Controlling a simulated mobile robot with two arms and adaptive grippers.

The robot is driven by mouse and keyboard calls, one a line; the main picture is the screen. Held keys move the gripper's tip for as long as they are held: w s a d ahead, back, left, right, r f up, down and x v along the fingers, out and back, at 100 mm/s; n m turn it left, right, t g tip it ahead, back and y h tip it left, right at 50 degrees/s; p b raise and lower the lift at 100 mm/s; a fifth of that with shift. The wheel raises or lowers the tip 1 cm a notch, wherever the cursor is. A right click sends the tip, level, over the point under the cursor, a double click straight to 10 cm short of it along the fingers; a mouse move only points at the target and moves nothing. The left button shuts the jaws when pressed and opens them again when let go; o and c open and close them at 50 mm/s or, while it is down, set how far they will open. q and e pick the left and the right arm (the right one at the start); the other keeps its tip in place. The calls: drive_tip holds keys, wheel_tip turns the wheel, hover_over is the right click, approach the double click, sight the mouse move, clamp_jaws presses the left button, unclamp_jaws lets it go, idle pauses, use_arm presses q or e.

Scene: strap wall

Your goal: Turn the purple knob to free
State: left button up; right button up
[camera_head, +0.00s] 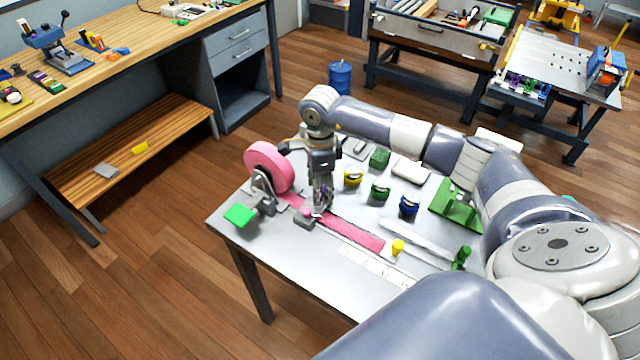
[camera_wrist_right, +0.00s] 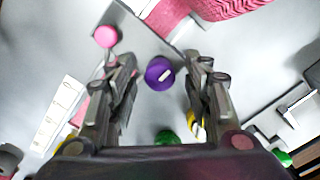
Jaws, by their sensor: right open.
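The purple knob (camera_wrist_right: 159,73) is round with a white bar mark on its top. It shows in the right wrist view between the two fingers of my right gripper (camera_wrist_right: 164,67), with clear gaps on both sides. The gripper is open and empty. In the head view my right gripper (camera_head: 320,211) points down over the table near the pink strap (camera_head: 350,236), and it mostly hides the knob there. My left gripper is not in view.
A pink roll (camera_head: 269,167) stands on a bracket left of the gripper. A pink-topped post (camera_wrist_right: 106,36) is close by the left finger. A green pad (camera_head: 239,214) lies at the left corner.

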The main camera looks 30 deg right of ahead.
drive_tip(key=c, duration=0.9)
drive_tip(key=shift+c, duration=0.9)
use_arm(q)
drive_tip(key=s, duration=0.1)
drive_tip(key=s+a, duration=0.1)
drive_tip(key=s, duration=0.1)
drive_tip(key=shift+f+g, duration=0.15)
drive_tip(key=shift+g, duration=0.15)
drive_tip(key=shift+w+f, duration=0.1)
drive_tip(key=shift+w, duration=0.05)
